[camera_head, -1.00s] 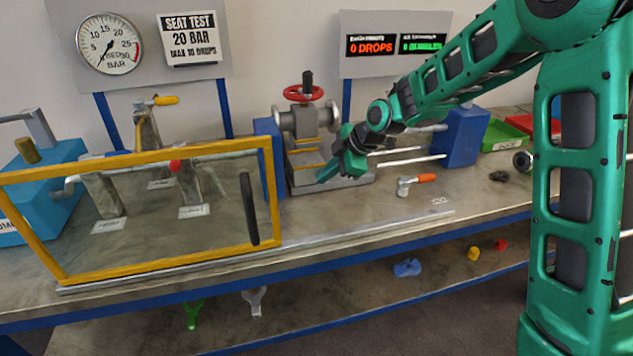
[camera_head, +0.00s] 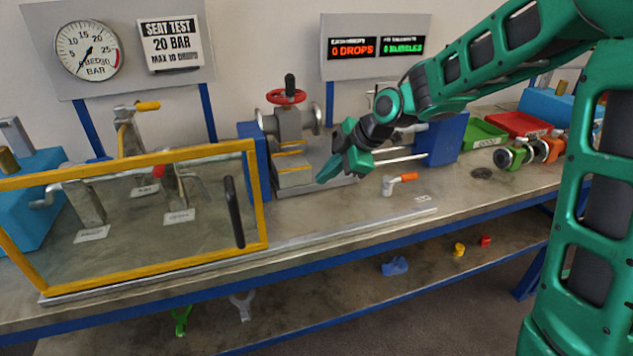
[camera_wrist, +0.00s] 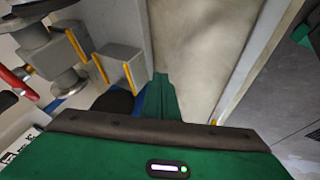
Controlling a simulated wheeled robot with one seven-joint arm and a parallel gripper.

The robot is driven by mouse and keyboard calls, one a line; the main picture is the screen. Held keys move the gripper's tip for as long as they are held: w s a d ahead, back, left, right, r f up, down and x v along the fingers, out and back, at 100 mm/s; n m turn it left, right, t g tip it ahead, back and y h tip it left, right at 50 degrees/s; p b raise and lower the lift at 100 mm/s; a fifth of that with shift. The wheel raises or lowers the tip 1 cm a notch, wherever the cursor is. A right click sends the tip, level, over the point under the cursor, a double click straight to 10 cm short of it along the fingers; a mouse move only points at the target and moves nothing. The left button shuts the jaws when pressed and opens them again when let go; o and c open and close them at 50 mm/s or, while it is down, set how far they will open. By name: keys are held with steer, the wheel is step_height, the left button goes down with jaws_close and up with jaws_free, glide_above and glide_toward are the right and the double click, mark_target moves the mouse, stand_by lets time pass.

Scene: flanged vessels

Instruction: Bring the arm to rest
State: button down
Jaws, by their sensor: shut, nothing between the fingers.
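My gripper (camera_head: 328,176) is shut and empty. In the head view it hangs above the bench in front of the grey vise-like test stand, its fingertips pointing down and left. My green arm reaches in from the right. In the wrist view the closed fingers (camera_wrist: 161,95) point over bare bench top, with the stand at the left. The flanged valve with a red handwheel (camera_head: 287,97) sits upright on the test stand (camera_head: 293,171), left of and behind my gripper.
A yellow-framed clear guard (camera_head: 257,205) with a black handle stands at the left. An orange-handled small valve (camera_head: 388,186) lies right of my gripper. Green (camera_head: 482,135) and red (camera_head: 520,122) trays and several valves are at the right. The bench front is clear.

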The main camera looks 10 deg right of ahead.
steer(key=s+d+r+m+g+h, duration=0.1)
steer(key=s+d+m+h, duration=0.1)
steer(key=s+d+m, duration=0.7)
steer(key=s+d+r+m+h, duration=0.1)
steer(key=s+d+m+h, duration=0.15)
steer(key=s+d, duration=0.7)
steer(key=s+d+f+m+g, duration=0.1)
steer(key=s+d+m+g, duration=0.1)
steer(key=s+d+m, duration=0.3)
steer(key=s+d+f+m+g+h, duration=0.1)
steer(key=s+d+m, duration=0.5)
steer(key=s, duration=0.8)
steer(key=m, duration=0.3)
steer(key=shift+d+g, duration=0.3)
steer(key=shift+g, duration=0.1)
steer(key=shift+w+f, duration=0.1)
steer(key=shift+w, duration=0.05)
steer(key=shift+w+f, duration=0.2)
steer(key=shift+w, duration=0.3)
